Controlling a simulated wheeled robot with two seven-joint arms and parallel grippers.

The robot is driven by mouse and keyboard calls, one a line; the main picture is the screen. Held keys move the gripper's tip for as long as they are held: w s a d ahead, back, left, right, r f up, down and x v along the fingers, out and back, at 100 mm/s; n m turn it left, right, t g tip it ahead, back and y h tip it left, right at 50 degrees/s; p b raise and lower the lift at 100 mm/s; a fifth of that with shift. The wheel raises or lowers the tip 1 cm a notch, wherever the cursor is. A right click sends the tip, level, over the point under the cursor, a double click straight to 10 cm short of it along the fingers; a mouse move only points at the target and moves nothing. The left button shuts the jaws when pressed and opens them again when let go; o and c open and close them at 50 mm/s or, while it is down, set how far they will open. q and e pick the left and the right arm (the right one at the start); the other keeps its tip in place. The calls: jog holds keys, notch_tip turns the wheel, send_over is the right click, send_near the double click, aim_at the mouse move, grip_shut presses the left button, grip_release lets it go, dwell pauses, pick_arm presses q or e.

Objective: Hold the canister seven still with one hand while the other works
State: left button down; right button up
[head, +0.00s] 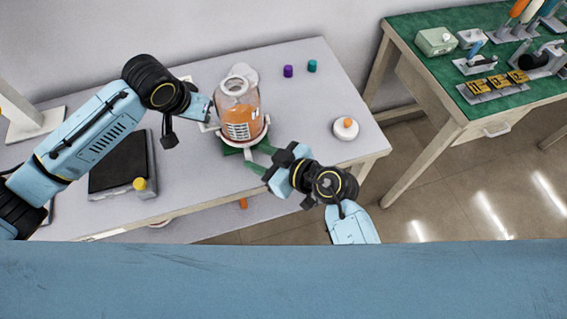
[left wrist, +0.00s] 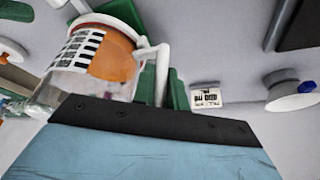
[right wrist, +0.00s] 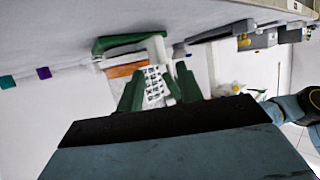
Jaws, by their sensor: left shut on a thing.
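A clear canister (head: 239,110) with orange contents, a white neck and a printed label stands upright on a green base (head: 231,150) on the table. I cannot read a number on it. My left gripper (head: 207,116) is at its left side, shut on a white handle (left wrist: 155,68), which shows between the green fingers in the left wrist view. My right gripper (head: 259,158) is at the canister's front right, its green fingers apart and pointing at it. In the right wrist view the label (right wrist: 155,88) shows between those fingers; contact cannot be told.
A white round lid (head: 244,73) lies behind the canister. A purple cap (head: 288,71) and a teal cap (head: 312,66) are at the back. A white round piece with an orange top (head: 345,129) is at the right. A dark flat device (head: 120,168) lies at the left.

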pick_arm(q)
jog(key=shift+a, duration=0.1)
pick_arm(e)
jog(key=v, duration=0.8)
jog(key=shift+s, duration=0.2)
jog(key=shift+r, duration=0.1)
pick_arm(q)
jog(key=c, duration=1.3)
grip_release()
